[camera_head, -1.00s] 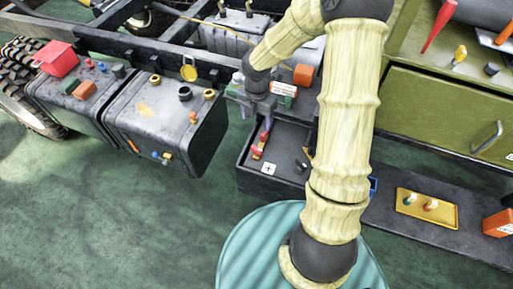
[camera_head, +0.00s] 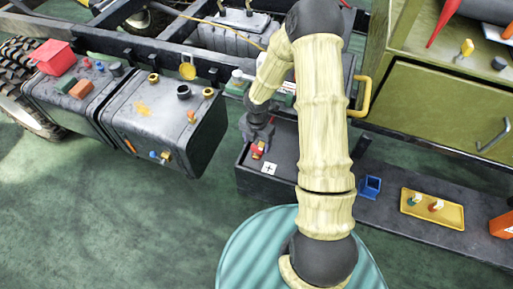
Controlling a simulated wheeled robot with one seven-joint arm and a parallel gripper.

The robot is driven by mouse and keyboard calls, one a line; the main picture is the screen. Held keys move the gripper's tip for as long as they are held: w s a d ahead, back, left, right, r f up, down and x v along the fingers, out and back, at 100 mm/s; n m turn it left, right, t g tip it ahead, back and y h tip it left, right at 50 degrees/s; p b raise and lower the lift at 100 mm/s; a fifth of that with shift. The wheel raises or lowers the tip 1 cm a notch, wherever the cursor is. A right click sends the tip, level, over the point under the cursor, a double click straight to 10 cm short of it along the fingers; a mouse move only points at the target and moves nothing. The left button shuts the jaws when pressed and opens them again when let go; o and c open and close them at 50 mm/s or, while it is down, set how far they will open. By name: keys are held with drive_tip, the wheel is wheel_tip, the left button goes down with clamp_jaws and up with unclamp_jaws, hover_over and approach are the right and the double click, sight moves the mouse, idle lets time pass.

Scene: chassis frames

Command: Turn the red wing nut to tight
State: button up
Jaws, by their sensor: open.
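A small red piece with some yellow (camera_head: 258,152), which looks like the red wing nut, is at the left end of the dark open box (camera_head: 248,186). It is too small for me to tell its wings or how it is turned. My gripper (camera_head: 259,141) points down right at this red piece, and its fingers partly cover it. The gripper is open. I cannot tell whether its fingers touch the piece.
A white label with a cross (camera_head: 269,169) is on the box. A yellow tray (camera_head: 409,210) with small parts and a blue holder (camera_head: 370,187) are to the right. Dark tanks (camera_head: 160,125) stand left, a green cabinet (camera_head: 440,115) right. Open floor lies in front.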

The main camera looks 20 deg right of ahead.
sight(257, 147)
drive_tip(key=shift+f, duration=1.6)
drive_tip(key=c, duration=1)
